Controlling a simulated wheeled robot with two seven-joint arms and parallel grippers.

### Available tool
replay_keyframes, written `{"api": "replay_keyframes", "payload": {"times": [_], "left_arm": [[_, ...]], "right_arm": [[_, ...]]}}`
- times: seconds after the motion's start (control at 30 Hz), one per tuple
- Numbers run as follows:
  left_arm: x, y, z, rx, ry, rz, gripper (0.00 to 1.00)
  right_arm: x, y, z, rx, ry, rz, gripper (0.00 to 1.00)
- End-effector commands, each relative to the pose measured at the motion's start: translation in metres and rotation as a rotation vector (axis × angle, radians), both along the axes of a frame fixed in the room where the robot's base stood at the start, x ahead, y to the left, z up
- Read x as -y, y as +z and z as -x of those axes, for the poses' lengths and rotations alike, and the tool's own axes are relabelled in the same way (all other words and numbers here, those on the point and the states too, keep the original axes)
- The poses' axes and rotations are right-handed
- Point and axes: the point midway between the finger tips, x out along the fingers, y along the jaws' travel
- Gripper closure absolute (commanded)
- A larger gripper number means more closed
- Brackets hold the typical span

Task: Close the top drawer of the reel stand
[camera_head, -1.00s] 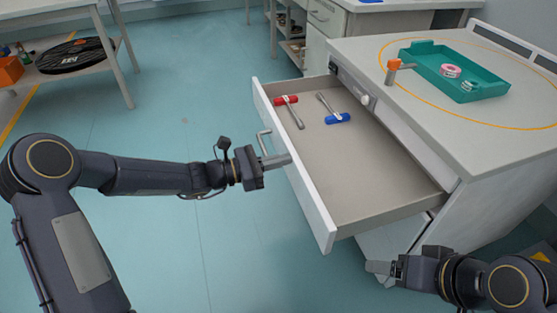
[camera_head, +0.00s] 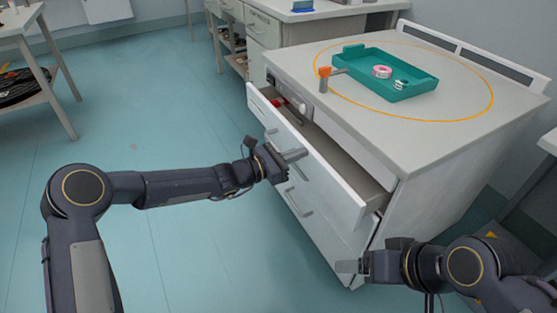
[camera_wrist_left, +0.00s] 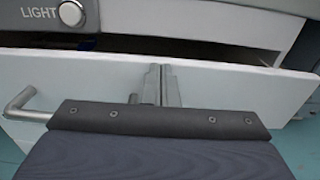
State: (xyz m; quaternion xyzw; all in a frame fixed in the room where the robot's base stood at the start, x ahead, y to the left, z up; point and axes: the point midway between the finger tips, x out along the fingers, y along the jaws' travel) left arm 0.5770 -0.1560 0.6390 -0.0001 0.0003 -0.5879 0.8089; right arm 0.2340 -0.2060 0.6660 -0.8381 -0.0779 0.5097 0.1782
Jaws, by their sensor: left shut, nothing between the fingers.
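The reel stand (camera_head: 440,140) is a grey cabinet with a pale top. Its top drawer (camera_head: 335,185) is partly open, with a narrow strip of its inside showing; it also shows in the left wrist view (camera_wrist_left: 230,85). A red-handled tool (camera_head: 279,102) shows in the drawer's far end. My left gripper (camera_head: 297,155) is shut and empty, its fingertips at the outer face of the drawer front; in the left wrist view its fingers (camera_wrist_left: 161,85) point at that face, to the right of the handle (camera_wrist_left: 22,105). My right gripper (camera_head: 350,267) is low by the stand's near lower corner; its jaw state is unclear.
On the stand top are a teal tray (camera_head: 375,80) with a pink roll (camera_head: 382,72), and an orange-topped post (camera_head: 324,78). More cabinets (camera_head: 262,30) stand behind. A table (camera_head: 20,20) is at far left. The floor between is clear.

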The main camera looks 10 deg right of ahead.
Motion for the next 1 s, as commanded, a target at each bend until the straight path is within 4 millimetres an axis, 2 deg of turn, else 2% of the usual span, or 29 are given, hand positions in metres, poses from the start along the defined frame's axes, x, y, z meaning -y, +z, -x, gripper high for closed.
{"api": "replay_keyframes", "payload": {"times": [0.1, 0.37, 0.83, 1.0], "left_arm": [[0.016, 0.000, -0.005, 0.001, -0.001, 0.001, 1.00], [0.031, 0.000, -0.010, 0.000, -0.001, 0.000, 1.00], [0.031, 0.001, -0.010, 0.000, 0.000, 0.000, 1.00], [0.020, 0.002, -0.012, 0.000, 0.000, 0.001, 1.00]], "right_arm": [[0.000, 0.000, 0.000, 0.000, 0.000, 0.000, 0.26], [0.000, 0.000, 0.000, 0.000, 0.000, 0.000, 0.26], [0.000, 0.001, 0.000, 0.000, 0.000, 0.000, 0.26], [0.000, 0.006, 0.000, 0.000, 0.000, 0.000, 0.26]]}}
